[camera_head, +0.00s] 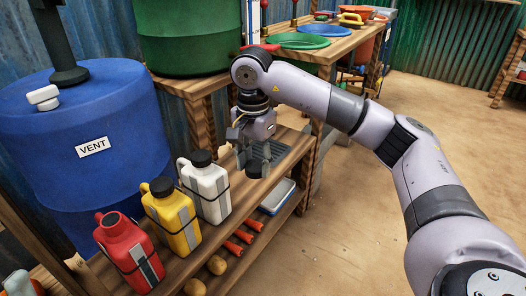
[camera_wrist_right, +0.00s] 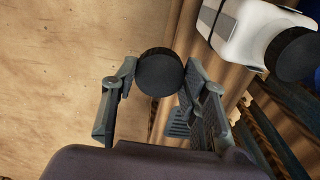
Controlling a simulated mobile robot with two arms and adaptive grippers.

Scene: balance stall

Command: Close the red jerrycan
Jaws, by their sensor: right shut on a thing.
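The red jerrycan (camera_head: 122,251) stands upright on the wooden shelf at the lower left of the head view. Its neck (camera_head: 111,219) is open, with no cap on it. My right gripper (camera_head: 254,160) is shut on a round black cap (camera_head: 262,168), held to the right of the white jerrycan and away from the red one. In the wrist view the black cap (camera_wrist_right: 160,72) sits between the two fingertips (camera_wrist_right: 157,80). My left gripper is not in view.
A yellow jerrycan (camera_head: 172,225) and a white jerrycan (camera_head: 207,188), both black-capped, stand beside the red one. A blue drum (camera_head: 120,120) marked VENT stands behind. Orange-red items (camera_head: 238,243) and a blue-rimmed tray (camera_head: 277,199) lie lower down. The floor at right is clear.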

